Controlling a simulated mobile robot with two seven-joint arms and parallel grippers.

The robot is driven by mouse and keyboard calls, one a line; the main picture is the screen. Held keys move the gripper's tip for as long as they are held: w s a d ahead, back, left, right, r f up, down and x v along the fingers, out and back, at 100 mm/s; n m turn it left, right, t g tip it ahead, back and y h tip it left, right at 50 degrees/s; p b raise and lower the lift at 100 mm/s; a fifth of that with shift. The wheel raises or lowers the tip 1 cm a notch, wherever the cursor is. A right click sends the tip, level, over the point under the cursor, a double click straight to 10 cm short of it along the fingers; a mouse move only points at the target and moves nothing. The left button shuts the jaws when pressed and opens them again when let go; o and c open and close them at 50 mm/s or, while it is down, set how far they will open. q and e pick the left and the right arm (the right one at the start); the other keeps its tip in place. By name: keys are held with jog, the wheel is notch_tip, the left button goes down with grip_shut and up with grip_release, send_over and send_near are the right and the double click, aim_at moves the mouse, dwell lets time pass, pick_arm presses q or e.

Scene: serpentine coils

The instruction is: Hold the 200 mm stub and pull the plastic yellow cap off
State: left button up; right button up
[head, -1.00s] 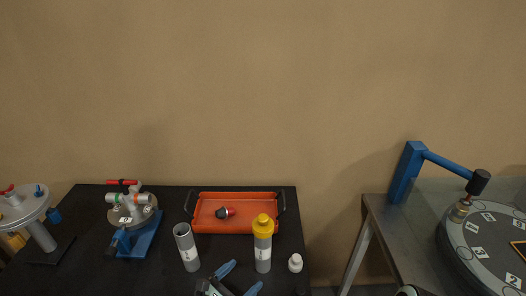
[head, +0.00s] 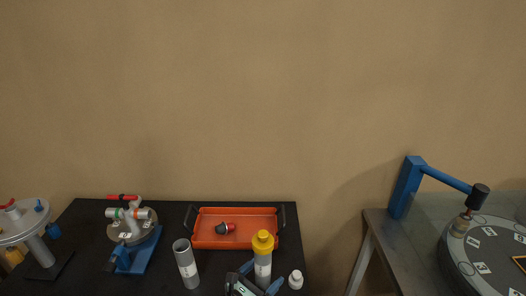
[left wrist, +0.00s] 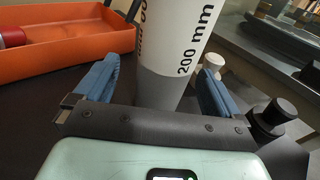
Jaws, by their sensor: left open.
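The 200 mm stub (head: 263,268) stands upright on the black table in the head view, with the yellow cap (head: 263,241) on its top. In the left wrist view the stub (left wrist: 174,45) shows its white side with "200 mm" lettering and a grey lower part; its cap is out of frame. My left gripper (head: 257,276) is open, its two blue fingers on either side of the stub's lower part. In the left wrist view the left gripper (left wrist: 155,85) has the stub between or just beyond its fingers; contact is not clear. My right gripper is not in view.
An orange tray (head: 205,232) with a red and black piece (head: 225,228) lies behind the stub. A grey open tube (head: 186,264) stands to the left and a small white bottle (head: 296,280) close to the right. A blue clamp fixture (head: 140,252) is farther left.

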pick_arm(q)
jog(key=shift+c, duration=0.3)
jog(key=c, duration=1.2)
jog(key=shift+r, duration=0.15)
jog(key=shift+r, duration=0.1)
jog(key=shift+r, duration=0.45)
